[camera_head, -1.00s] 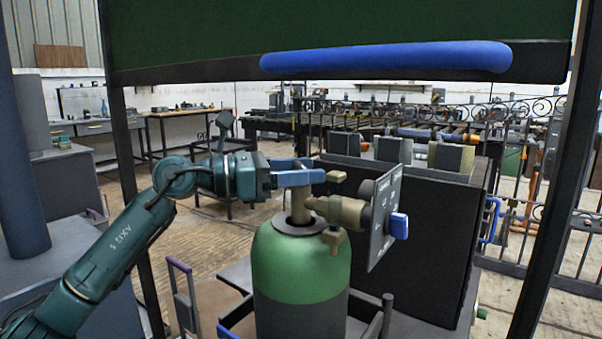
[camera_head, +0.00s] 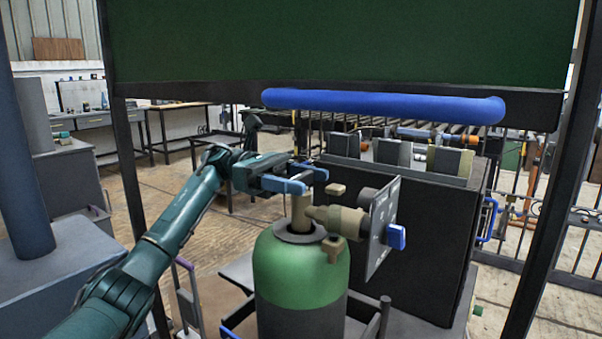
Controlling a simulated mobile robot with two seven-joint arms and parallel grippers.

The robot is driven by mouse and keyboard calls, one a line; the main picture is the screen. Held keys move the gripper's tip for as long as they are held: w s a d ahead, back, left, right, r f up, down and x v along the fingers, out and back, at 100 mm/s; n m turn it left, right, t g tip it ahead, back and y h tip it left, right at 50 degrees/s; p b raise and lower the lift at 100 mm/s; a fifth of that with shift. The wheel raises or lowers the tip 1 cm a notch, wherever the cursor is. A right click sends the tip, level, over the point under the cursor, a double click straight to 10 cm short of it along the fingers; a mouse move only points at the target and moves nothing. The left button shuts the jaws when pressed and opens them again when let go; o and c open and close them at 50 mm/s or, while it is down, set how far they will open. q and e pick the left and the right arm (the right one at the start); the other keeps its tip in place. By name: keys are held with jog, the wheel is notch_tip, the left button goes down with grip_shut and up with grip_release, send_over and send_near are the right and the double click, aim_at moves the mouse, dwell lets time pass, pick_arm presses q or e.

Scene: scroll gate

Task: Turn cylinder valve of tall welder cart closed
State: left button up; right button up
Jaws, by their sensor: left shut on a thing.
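A green-topped cylinder (camera_head: 300,268) stands upright on the welder cart in the middle of the head view. Its brass valve (camera_head: 301,210) rises from a dark collar at the top, with a regulator body to the right. A brass handle end (camera_head: 336,189) shows just right of the fingers. My left gripper (camera_head: 302,178) reaches in from the left with blue fingers. It is shut on the valve handle at the top of the stem, and the fingers hide most of that handle. My right gripper is out of view.
A dark green panel (camera_head: 340,45) with a blue bar (camera_head: 385,105) along its lower edge hangs above. A gauge plate (camera_head: 381,225) with a blue knob stands close right of the valve. A large dark box (camera_head: 430,235) stands behind it.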

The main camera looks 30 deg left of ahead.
pick_arm(q)
jog(key=shift+m+g, duration=0.4)
jog(key=shift+g, duration=0.2)
jog(key=o, duration=1)
jog(key=w+a, duration=0.1)
jog(key=a, duration=0.6)
jog(key=shift+a, duration=0.2)
jog(key=shift+w+f, duration=0.1)
